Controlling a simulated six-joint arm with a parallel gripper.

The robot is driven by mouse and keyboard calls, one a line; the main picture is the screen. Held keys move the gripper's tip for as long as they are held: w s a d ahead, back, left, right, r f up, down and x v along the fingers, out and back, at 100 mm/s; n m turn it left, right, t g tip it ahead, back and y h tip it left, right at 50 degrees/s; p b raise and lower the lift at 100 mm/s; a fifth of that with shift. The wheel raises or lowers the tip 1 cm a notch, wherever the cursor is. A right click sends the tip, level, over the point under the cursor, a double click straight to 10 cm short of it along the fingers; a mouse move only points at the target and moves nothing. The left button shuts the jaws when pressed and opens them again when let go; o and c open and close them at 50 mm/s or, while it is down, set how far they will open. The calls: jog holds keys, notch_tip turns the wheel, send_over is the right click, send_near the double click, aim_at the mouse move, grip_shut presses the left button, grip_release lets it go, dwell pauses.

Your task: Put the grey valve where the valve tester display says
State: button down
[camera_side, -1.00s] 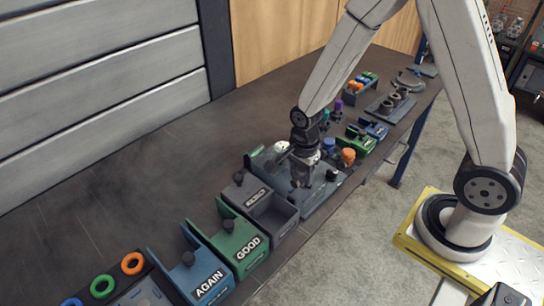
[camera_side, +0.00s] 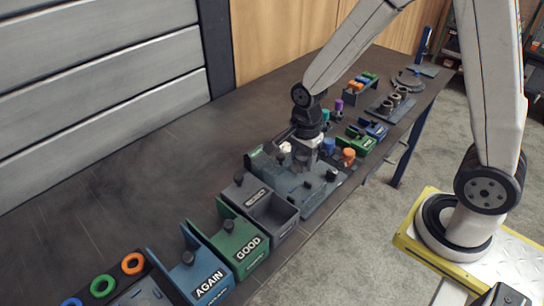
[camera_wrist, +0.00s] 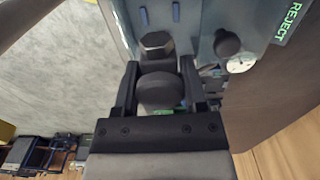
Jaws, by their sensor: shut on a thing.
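My gripper (camera_side: 305,156) is low over the blue-grey valve tester (camera_side: 318,192), at its far side. In the wrist view, my gripper (camera_wrist: 160,80) is shut on the grey valve (camera_wrist: 158,92), whose dark round knob shows between the fingers. A hex-shaped part (camera_wrist: 155,43) shows just beyond it. The valve's lower end is hidden, so I cannot tell whether it is seated or lifted. The tester display (camera_wrist: 290,22) reads REJECT in green letters. The grey bin (camera_side: 270,212) beside the tester has a label too small to read surely.
A green GOOD bin (camera_side: 240,245) and a blue AGAIN bin (camera_side: 203,272) stand in a row with the grey bin. A blue cap (camera_side: 328,146) and an orange cap (camera_side: 348,156) are close right of my gripper.

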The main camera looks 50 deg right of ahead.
jog(key=shift+r, duration=0.2)
jog(key=shift+r, duration=3)
jog(key=s+a+f, duration=0.1)
jog(key=a+f, duration=0.5)
jog(key=a, duration=0.5)
jog(key=shift+s+a+f, duration=0.2)
jog(key=shift+s+a, duration=0.05)
jog(key=shift+f, duration=0.25)
jog(key=shift+f, duration=1.85)
jog(key=shift+f, duration=1.5)
